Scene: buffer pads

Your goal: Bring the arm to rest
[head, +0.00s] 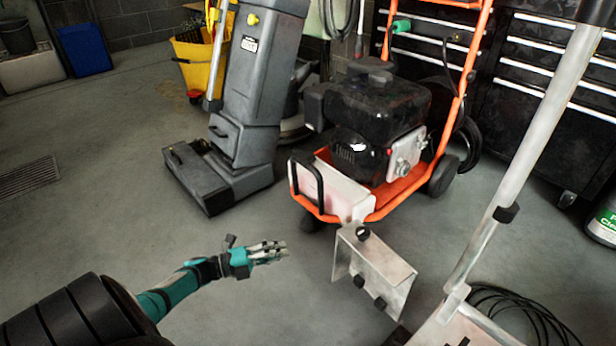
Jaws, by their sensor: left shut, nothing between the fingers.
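My left arm comes in from the lower left, teal and black. Its gripper (268,251) is shut and empty, held out over the grey floor and pointing right. It appears just left of a metal bracket plate with black knobs (378,268); I cannot tell the exact gap between them. My right gripper is not in the head view. No buffer pads can be made out.
A grey floor machine (245,95) stands behind the gripper. An orange-framed engine unit (375,130) stands right of it. A pale pole (535,150) rises at the right, with a coiled black cable (520,305) below. The floor at left (90,220) is clear.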

